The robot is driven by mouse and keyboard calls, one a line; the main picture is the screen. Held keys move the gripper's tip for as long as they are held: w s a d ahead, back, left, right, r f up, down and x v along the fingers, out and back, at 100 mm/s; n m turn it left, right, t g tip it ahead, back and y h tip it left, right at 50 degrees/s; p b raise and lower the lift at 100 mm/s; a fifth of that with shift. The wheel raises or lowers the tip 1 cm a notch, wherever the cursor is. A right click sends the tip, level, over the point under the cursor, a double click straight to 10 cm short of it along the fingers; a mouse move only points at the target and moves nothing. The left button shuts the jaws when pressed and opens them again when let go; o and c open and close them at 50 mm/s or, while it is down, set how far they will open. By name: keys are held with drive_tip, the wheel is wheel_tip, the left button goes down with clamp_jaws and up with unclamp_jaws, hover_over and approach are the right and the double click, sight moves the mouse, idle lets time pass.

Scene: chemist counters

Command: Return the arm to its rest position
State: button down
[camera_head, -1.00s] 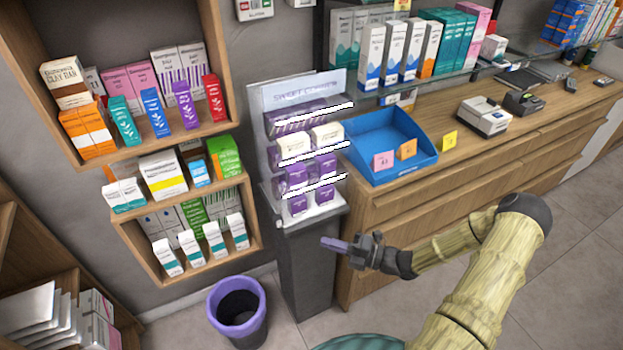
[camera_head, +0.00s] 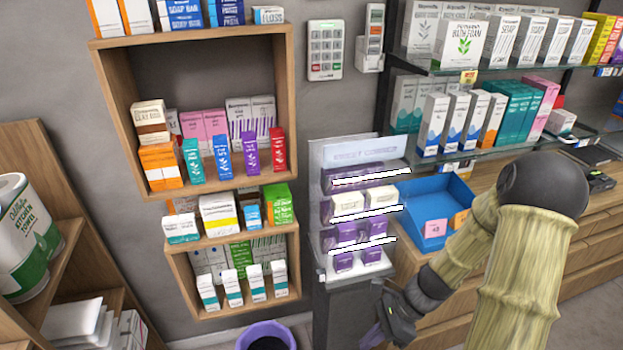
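My arm (camera_head: 515,270) has pale, bamboo-like links and dark joints. It is bent, with the elbow high at the right and the forearm reaching down and left. My dark gripper (camera_head: 385,325) points down and left beside the dark pedestal of the sweets display, in front of the wooden counter. I cannot tell whether this is a finger or a held thing, nor how wide the fingers stand.
The sweets display (camera_head: 322,160) stands left of my arm, near the gripper. A blue tray (camera_head: 433,190) sits on the counter behind the forearm. A purple-rimmed bin (camera_head: 268,330) is at the lower left. Wall shelves (camera_head: 190,190) hold boxes.

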wheel_tip(320, 180, up, 15)
drive_tip(key=s+d+n+t+h+p, duration=0.1)
drive_tip(key=n+t+h, duration=0.4)
drive_tip(key=n, duration=1.3)
drive_tip(key=d+h, duration=0.1)
drive_tip(key=h, duration=0.1)
drive_tip(key=shift+f+n+h, duration=0.15)
drive_tip(key=shift+n+h, duration=0.15)
drive_tip(key=shift+h, duration=0.1)
